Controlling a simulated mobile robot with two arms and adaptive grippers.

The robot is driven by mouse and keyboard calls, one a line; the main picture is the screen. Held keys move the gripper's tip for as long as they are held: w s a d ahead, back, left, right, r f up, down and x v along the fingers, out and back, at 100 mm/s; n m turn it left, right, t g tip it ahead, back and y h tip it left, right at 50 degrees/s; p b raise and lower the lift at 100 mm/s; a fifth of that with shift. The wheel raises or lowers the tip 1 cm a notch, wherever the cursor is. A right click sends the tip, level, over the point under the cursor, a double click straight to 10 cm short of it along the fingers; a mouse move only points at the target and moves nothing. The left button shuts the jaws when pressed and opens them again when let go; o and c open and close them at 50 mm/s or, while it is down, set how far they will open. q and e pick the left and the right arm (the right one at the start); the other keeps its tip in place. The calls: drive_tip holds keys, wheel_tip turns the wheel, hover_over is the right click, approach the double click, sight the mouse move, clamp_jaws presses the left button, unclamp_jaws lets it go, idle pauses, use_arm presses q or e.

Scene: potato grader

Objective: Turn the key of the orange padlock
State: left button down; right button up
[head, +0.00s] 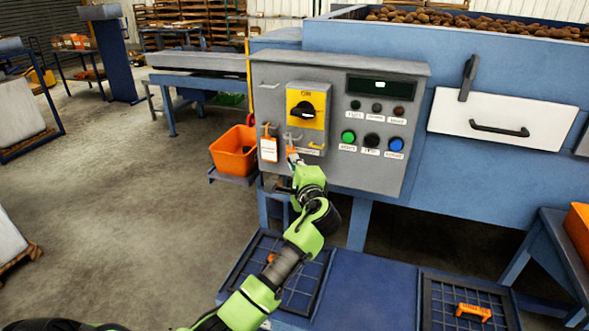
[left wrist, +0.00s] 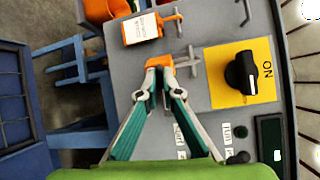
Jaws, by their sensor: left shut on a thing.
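The orange padlock (head: 291,153) is at the front of the grey control panel, below the yellow plate with the black rotary switch (head: 306,109). In the left wrist view the orange padlock (left wrist: 158,61) sits between my fingertips, beside a grey hook-like fitting (left wrist: 189,62) on the panel. My left gripper (head: 294,161) is shut on it; the left wrist view also shows the gripper (left wrist: 160,72) with both fingers drawn together at the tips. The fingers hide part of the padlock, and I cannot make out its key. My right gripper is not in view.
A white and orange tag (head: 268,149) hangs left of the padlock. Buttons (head: 348,136) sit to the right on the panel. An orange bin (head: 234,152) stands left of the panel. A blue table (head: 375,297) in front carries dark grid trays and an orange item (head: 473,312).

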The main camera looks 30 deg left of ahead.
use_arm(q)
drive_tip(key=shift+n+b, duration=0.4)
drive_tip(key=shift+n, duration=0.5)
drive_tip(key=c, duration=2.2)
unclamp_jaws()
drive_tip(key=v, duration=1.2)
